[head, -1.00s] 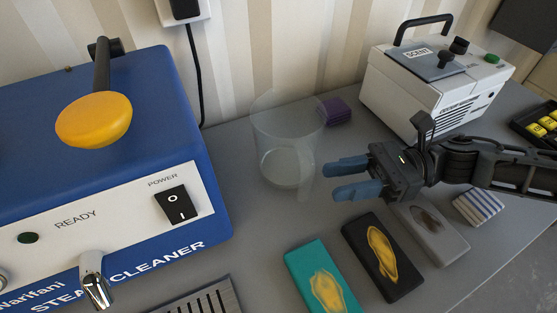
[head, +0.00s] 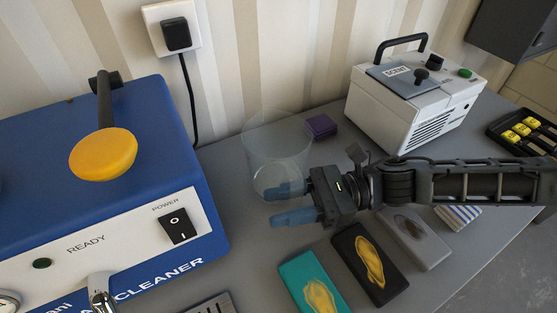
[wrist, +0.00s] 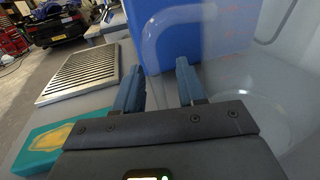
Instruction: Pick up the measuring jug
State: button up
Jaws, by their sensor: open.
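The measuring jug (head: 277,143) is clear and stands upright on the grey worktop, right of the blue steam cleaner. In the wrist view its clear wall with faint red marks (wrist: 228,62) fills the right side, and its pale handle outline shows ahead of the fingers. My gripper (head: 277,206) is open, at the near lower side of the jug, with blue fingers pointing left. In the wrist view the fingertips (wrist: 159,68) are apart, with the handle outline between and beyond them. I cannot tell whether they touch it.
The blue steam cleaner (head: 60,150) stands at left, with a metal grille (wrist: 82,72) before it. Teal (head: 312,284), black (head: 368,265) and grey (head: 415,238) blocks lie nearer, below my arm. A purple block (head: 321,126) and white scent machine (head: 415,105) stand behind.

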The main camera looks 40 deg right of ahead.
grip_shut()
dwell(0.3)
dwell(0.3)
